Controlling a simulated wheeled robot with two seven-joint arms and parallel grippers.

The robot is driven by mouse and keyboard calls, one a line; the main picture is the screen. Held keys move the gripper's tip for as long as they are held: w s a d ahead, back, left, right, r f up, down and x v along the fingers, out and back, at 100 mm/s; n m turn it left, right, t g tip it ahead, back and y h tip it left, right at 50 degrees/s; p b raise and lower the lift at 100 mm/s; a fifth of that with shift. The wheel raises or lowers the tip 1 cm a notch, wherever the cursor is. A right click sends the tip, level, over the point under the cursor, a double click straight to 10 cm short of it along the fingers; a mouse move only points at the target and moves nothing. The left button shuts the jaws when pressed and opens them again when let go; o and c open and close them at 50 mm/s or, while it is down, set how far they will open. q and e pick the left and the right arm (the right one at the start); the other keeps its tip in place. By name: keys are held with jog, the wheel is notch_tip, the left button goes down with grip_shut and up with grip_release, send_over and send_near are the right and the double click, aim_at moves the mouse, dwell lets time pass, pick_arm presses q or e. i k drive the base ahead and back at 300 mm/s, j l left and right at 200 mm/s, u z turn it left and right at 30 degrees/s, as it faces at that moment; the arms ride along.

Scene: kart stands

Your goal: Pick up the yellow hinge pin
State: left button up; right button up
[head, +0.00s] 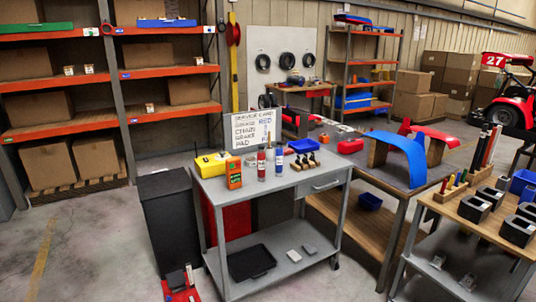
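A wooden block (453,193) on the right-hand bench holds several small upright coloured pins in a row. One pin in that row looks yellow (463,176); it is small and far off, and I cannot be sure that it is the hinge pin. A red pin (444,186) stands at the left end of the same row. Neither of my grippers is in view.
The wooden-topped right bench (480,225) also carries black blocks (475,208) and blue bins (521,181). A grey trolley (268,190) with bottles and a sign stands centre. A table with a blue curved panel (392,152) lies between. The floor at front left is mostly clear.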

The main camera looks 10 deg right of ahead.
aim_at(452, 176)
jog(key=i+l+z, duration=0.2)
jog(key=i+z, duration=0.25)
jog(key=i+l+z, duration=0.1)
jog(key=i+z, duration=0.2)
jog(key=z, duration=0.15)
jog(key=i+z, duration=0.4)
jog(key=i+j+z, duration=0.25)
jog(key=i+z, duration=0.2)
jog(key=i+l+z, duration=0.1)
jog(key=i, duration=0.3)
jog(key=i+l+z, duration=0.15)
jog(key=i, duration=0.25)
